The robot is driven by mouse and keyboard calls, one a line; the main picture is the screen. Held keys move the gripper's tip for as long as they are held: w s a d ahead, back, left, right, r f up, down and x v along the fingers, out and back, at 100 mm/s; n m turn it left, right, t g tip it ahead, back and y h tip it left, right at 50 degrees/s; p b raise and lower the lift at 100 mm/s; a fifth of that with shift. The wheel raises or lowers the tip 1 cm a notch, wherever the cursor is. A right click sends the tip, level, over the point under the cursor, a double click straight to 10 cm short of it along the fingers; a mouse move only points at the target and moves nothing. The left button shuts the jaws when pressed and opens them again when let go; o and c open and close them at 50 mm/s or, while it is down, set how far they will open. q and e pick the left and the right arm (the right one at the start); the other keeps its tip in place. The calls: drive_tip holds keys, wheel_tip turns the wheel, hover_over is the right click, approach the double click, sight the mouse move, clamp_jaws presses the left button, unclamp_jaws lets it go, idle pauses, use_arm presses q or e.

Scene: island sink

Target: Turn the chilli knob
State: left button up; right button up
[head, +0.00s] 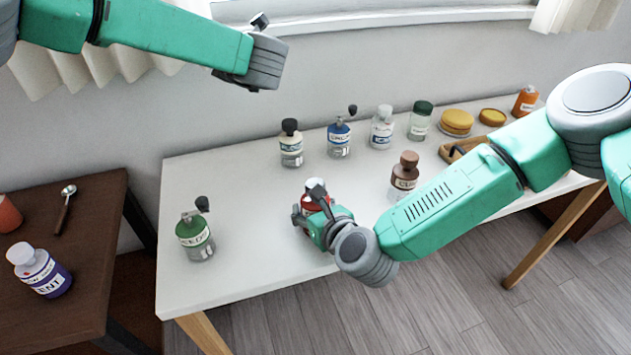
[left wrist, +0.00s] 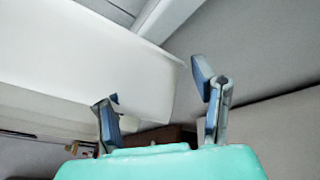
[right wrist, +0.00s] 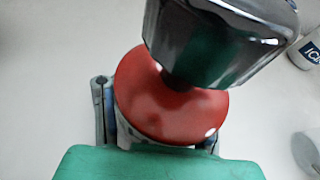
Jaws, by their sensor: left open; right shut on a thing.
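A red-topped grinder bottle (head: 317,196) stands on the white table, with a dark crank knob above its lid; its label is hidden, so I cannot read chilli on it. In the right wrist view the round red lid (right wrist: 160,108) sits under a big glossy dark knob (right wrist: 222,45). My right gripper (head: 310,210) is shut on the bottle, one finger on each side just below the lid. My left gripper (left wrist: 160,108) is open and empty, raised high near the wall, far from the bottle.
The white table (head: 245,285) also holds a green grinder (head: 195,238), a brown-capped bottle (head: 405,178), a blue-labelled grinder (head: 339,138), several other jars and yellow lids (head: 456,121). A dark side table (head: 85,225) stands left with a purple bottle (head: 42,272). The front left tabletop is clear.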

use_arm(q)
drive_tip(key=s+d+f+n+g+h, duration=0.45)
drive_tip(key=s+d+n+g, duration=0.2)
drive_tip(key=s+d, duration=0.2)
drive_tip(key=n+g+h, duration=0.4)
drive_tip(key=g+h, duration=0.1)
drive_tip(key=g, duration=0.1)
hover_over(308, 208)
drive_tip(key=w+d, duration=0.2)
drive_tip(key=w, duration=0.1)
drive_tip(key=f, duration=1.1)
drive_tip(key=shift+s+a+f, duration=0.15)
drive_tip(key=shift+a, duration=0.15)
drive_tip(key=c, duration=1.2)
